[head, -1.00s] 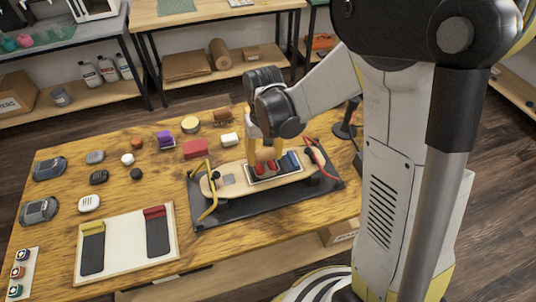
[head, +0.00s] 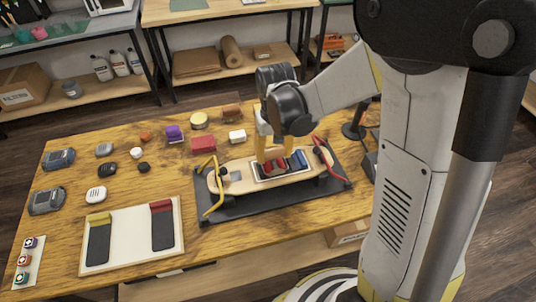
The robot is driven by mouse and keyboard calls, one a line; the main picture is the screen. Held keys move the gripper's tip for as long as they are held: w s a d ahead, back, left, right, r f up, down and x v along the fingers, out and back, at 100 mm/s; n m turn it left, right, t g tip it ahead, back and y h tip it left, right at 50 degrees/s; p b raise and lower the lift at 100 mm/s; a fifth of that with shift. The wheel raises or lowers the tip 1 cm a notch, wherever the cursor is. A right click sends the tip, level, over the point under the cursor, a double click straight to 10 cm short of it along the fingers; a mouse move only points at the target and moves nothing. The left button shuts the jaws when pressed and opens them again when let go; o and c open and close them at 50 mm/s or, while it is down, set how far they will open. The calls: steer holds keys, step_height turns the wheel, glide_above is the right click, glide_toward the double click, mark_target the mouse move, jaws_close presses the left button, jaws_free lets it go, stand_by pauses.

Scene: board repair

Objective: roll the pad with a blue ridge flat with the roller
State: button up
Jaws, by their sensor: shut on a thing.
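The skateboard deck (head: 224,187) lies on a black mat (head: 237,212), under a yellow clamp (head: 207,195) at its left and a red clamp (head: 326,156) at its right. A pale-edged dark pad with a blue ridge (head: 299,161) lies on the deck, the ridge at its right end. My gripper (head: 275,163) points down over the pad, left of the ridge. It is shut on a small red and dark tool, the roller (head: 279,166), low at the pad. The fingers partly hide the roller and pad, so contact is unclear.
A white tray (head: 132,255) at the front left holds dark pads with a yellow ridge (head: 99,219) and a red ridge (head: 161,206). Several wheels, blocks and a red box (head: 204,143) stand behind and left of the deck. A dark stand (head: 354,130) is at right.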

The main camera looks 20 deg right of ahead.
steer(key=shift+d+f, duration=0.15)
steer(key=shift+d, duration=1.6)
steer(key=shift+a, duration=1.6)
steer(key=shift+a+b, duration=0.5)
steer(key=shift+a, duration=1.2)
steer(key=shift+d, duration=3.3)
steer(key=shift+r, duration=0.2)
step_height(320, 180, up, 7)
steer(key=p, duration=0.5)
steer(key=shift+f, duration=0.1)
